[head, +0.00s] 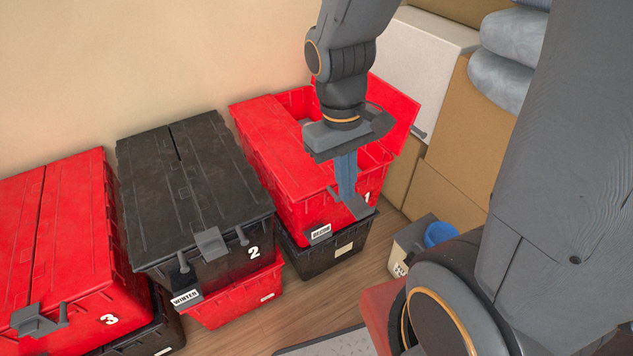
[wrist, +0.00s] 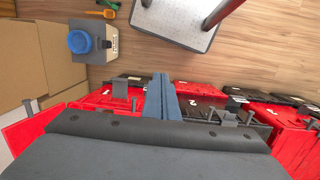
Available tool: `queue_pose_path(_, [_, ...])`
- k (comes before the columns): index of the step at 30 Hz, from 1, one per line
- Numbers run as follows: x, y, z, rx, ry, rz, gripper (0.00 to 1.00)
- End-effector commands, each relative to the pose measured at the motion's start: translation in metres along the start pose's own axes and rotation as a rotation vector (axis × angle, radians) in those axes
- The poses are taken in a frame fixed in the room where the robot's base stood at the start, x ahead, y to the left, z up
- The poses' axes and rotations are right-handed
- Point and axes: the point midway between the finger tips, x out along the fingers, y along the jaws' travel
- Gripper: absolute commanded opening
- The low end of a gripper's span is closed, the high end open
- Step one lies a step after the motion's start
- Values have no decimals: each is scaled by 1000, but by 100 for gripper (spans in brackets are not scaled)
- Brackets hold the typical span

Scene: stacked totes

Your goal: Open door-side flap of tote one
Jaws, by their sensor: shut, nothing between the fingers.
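Tote one (head: 292,202) is a red tote marked 1, stacked on a black tote in the head view. Its left flap (head: 268,138) lies down over the left part of the opening. Its right flap (head: 396,112) is swung up and leans outward to the right, so part of the inside shows. My gripper (head: 347,188) points down over the front middle of tote one, with its blue fingers together and empty. It also shows in the wrist view (wrist: 160,82). My arm hides part of the opening and of the right flap. I cannot tell whether the fingers touch the tote.
Black tote two (head: 190,205) and red tote three (head: 60,235) stand to the left with lids shut. Cardboard boxes (head: 468,135) and a white box (head: 420,60) are close on the right.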

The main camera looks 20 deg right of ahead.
Motion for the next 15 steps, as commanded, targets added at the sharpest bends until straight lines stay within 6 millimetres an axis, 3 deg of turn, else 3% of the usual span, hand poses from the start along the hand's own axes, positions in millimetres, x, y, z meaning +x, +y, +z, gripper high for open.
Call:
queue_pose_path(1, [23, -5, -8, -108, -56, 38, 0])
queue_pose_path(6, [76, -6, -35, -507, -252, 215, 0])
queue_pose_path(11, [118, -9, -77, -865, -424, 417, 0])
queue_pose_path(15, [148, -20, -121, -1134, -549, 607, 0])
